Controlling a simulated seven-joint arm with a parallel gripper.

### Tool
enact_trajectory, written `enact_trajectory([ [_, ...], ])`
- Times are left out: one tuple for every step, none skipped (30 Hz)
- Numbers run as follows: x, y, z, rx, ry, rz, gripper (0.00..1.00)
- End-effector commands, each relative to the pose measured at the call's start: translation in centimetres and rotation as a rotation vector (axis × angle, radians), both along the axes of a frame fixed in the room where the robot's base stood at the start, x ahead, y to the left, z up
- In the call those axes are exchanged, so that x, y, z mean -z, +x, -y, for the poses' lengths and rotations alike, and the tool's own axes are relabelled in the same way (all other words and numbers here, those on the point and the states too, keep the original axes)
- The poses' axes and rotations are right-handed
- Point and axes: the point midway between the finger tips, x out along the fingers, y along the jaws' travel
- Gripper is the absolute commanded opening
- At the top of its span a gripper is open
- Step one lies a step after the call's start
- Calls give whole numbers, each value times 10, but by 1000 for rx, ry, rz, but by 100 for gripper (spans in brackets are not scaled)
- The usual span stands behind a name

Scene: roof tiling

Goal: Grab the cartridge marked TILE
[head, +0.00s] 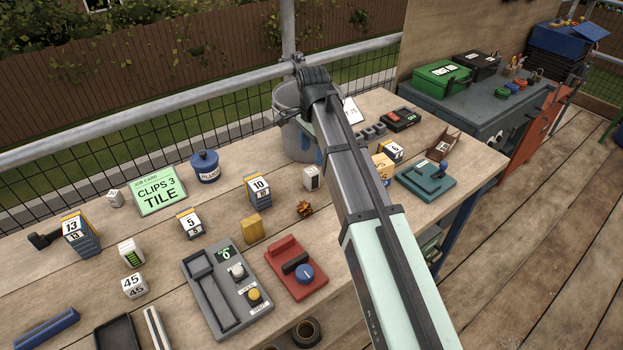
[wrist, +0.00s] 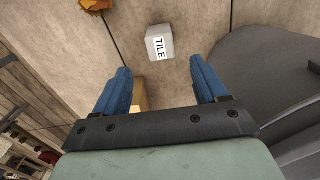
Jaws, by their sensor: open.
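The cartridge marked TILE (wrist: 160,44) is a small pale grey block with a white label. In the wrist view it lies on the wooden bench just beyond my fingertips, roughly centred between them. In the head view a small pale block with a dark-marked label (head: 312,177), beside the bucket, appears to be the same cartridge; its word is too small to read there. My gripper (wrist: 160,68) has two blue fingers spread wide, with nothing held between them. In the head view my arm hides most of the gripper.
A grey bucket (head: 290,135) stands close to the cartridge; its dark curved side fills the right of the wrist view (wrist: 270,85). An orange-brown lump (head: 304,208) lies nearby. A yellow block (head: 252,228), a red device (head: 297,270) and a green job card (head: 158,190) share the bench.

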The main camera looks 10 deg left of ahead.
Motion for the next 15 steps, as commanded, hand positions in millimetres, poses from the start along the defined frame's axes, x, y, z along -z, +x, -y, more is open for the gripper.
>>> enact_trajectory([
  [9, -1, 1, 0, -1, -2, 72],
  [13, -1, 1, 0, -1, -1, 72],
  [20, -1, 1, 0, -1, -1, 72],
  [24, -1, 1, -1, -1, -1, 72],
  [27, -1, 0, -1, -1, -1, 72],
  [32, -1, 0, -1, -1, -1, 72],
  [35, 0, 0, -1, 0, 0, 72],
  [38, 0, 0, -1, 0, 0, 72],
  [41, 0, 0, -1, 0, 0, 72],
  [43, 0, 0, -1, 0, 0, 72],
  [44, 0, 0, -1, 0, 0, 72],
  [45, 0, 0, -1, 0, 0, 72],
  [46, 0, 0, -1, 0, 0, 72],
  [47, 0, 0, -1, 1, 1, 72],
  [47, 0, 0, -1, 1, 1, 72],
])
